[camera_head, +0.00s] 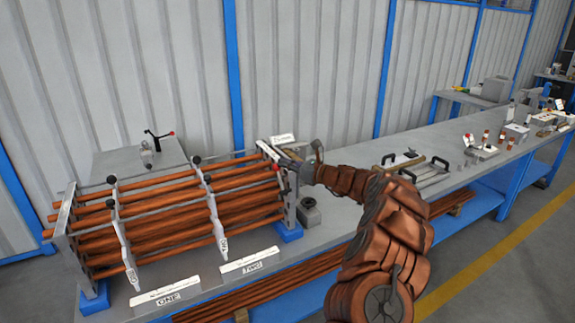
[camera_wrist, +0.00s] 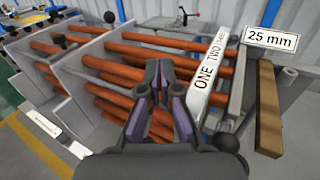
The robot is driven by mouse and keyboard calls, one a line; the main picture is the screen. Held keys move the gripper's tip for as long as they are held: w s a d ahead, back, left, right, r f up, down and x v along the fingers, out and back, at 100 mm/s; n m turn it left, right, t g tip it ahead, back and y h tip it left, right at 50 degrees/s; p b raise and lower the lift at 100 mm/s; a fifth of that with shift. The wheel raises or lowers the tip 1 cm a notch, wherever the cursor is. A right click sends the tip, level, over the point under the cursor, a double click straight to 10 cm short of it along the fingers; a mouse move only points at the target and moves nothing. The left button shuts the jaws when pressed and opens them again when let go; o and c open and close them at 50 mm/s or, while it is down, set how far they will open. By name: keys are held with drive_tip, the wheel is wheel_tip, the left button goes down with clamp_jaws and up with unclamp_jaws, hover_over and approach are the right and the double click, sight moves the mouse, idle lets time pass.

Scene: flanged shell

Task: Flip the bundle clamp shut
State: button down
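A bundle of copper-coloured rods (camera_head: 165,215) runs through grey upright plates on the bench. A small clamp with a black lever and red tip (camera_head: 158,134) stands on a grey block behind the bundle; it also shows at the top of the wrist view (camera_wrist: 186,14). I cannot tell for sure whether this is the bundle clamp. My gripper (camera_head: 287,172) is at the bundle's right end, beside a red knob (camera_head: 277,168). In the wrist view my gripper's fingers (camera_wrist: 158,68) come together at their tips above the rods, with nothing seen between them.
A white strip marked ONE TWO (camera_wrist: 209,72) and a wooden bar (camera_wrist: 268,108) lie right of the fingers in the wrist view. A "25 mm" label (camera_wrist: 270,39) is behind them. Trays with black handles (camera_head: 420,168) lie on the bench to the right. Black knobs top the plates.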

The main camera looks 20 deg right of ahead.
drive_tip(key=shift+f, duration=0.1)
idle(0.3)
drive_tip(key=s+d+r+b, duration=0.1)
drive_tip(key=s+d+r, duration=0.6)
drive_tip(key=s+r, duration=0.1)
drive_tip(key=shift+s+d, duration=0.3)
drive_tip(key=shift+d, duration=0.1)
idle(0.3)
